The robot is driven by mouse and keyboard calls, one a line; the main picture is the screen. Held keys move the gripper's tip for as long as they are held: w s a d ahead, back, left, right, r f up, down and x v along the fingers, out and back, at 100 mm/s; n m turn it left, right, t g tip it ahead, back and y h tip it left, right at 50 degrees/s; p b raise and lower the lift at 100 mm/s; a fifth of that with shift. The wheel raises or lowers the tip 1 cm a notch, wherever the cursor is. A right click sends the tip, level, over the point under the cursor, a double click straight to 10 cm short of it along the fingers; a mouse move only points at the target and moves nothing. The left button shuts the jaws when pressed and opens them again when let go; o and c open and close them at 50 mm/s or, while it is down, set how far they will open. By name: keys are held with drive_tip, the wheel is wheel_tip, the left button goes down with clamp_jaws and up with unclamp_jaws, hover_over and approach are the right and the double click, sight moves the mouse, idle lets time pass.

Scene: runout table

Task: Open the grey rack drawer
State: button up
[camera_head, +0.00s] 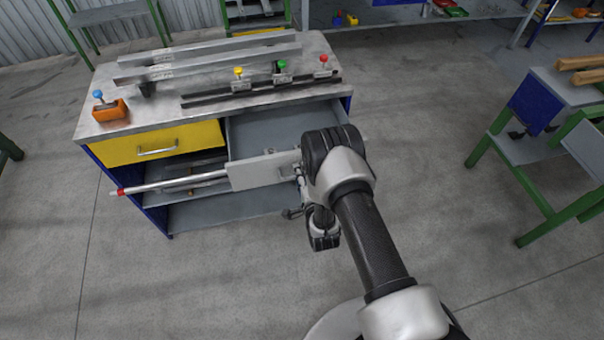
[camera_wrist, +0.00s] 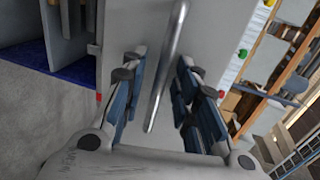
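The grey drawer (camera_head: 254,175) is on the right of the workbench in the head view. It stands pulled out, and its empty grey inside (camera_head: 270,130) shows behind the front panel. My wrist hides the right part of the drawer front. In the wrist view, the drawer's silver bar handle (camera_wrist: 168,65) runs up between the fingers of my gripper (camera_wrist: 163,60). The blue-padded fingers are apart, with visible gaps on both sides of the bar. In the head view my gripper is mostly hidden behind my wrist, close to the drawer front.
A yellow drawer (camera_head: 157,145) is shut at the left. A silver rod with a red tip (camera_head: 170,184) sticks out below it. The bench top (camera_head: 120,75) holds metal rails, an orange block (camera_head: 110,111) and coloured knobs. Open floor lies right of the bench, before a green-legged table (camera_head: 535,150).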

drive_tip(key=v, duration=1.2)
